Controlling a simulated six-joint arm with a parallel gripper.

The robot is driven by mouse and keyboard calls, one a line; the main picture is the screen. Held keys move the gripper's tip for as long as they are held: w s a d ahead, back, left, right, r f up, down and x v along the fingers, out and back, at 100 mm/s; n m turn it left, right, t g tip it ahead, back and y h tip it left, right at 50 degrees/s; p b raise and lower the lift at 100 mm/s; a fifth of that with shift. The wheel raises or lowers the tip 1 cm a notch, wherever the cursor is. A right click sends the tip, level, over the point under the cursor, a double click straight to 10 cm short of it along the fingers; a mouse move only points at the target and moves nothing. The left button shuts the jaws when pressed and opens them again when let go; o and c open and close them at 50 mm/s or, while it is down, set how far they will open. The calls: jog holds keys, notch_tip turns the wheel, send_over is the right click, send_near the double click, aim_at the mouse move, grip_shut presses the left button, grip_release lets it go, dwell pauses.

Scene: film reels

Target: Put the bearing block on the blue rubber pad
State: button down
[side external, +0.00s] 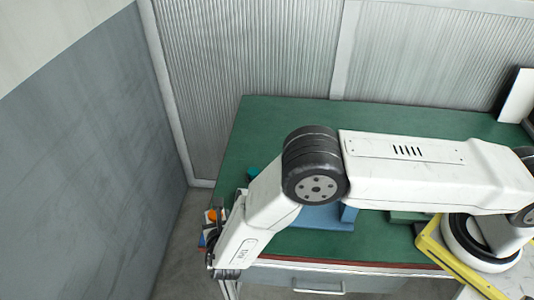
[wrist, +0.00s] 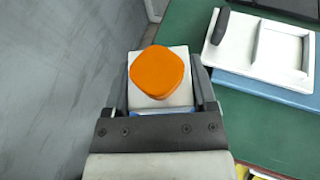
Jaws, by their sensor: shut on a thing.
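My gripper (wrist: 153,95) is shut on a pale block with a rounded orange top (wrist: 160,72). The block sits between the two dark fingers in the wrist view. In the side view its orange part (side external: 212,215) shows beside my wrist, at the left edge of the green table. I cannot tell from its shape whether it is the bearing block. A blue slab (side external: 325,218) lies on the table, partly hidden behind my arm. In the wrist view a blue edge (wrist: 262,92) shows under a white tray. I cannot tell which blue thing is the rubber pad.
The white tray (wrist: 218,56) has a raised frame and a dark upright piece (wrist: 221,25). The green table (side external: 285,113) is clear at the back. A grey wall (side external: 80,170) is to the left, with floor between.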

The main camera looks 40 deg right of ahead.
jog(key=shift+w+f, duration=0.1)
jog(key=shift+w+f, duration=0.1)
jog(key=shift+f, duration=0.1)
jog(key=shift+a+f, duration=0.1)
jog(key=shift+f, duration=1.35)
jog(key=shift+f, duration=0.15)
grip_release()
jog(key=shift+s+r, duration=0.2)
jog(key=shift+r, duration=0.05)
jog(key=v, duration=1.1)
jog(key=shift+s+a, duration=0.2)
jog(key=shift+s, duration=0.05)
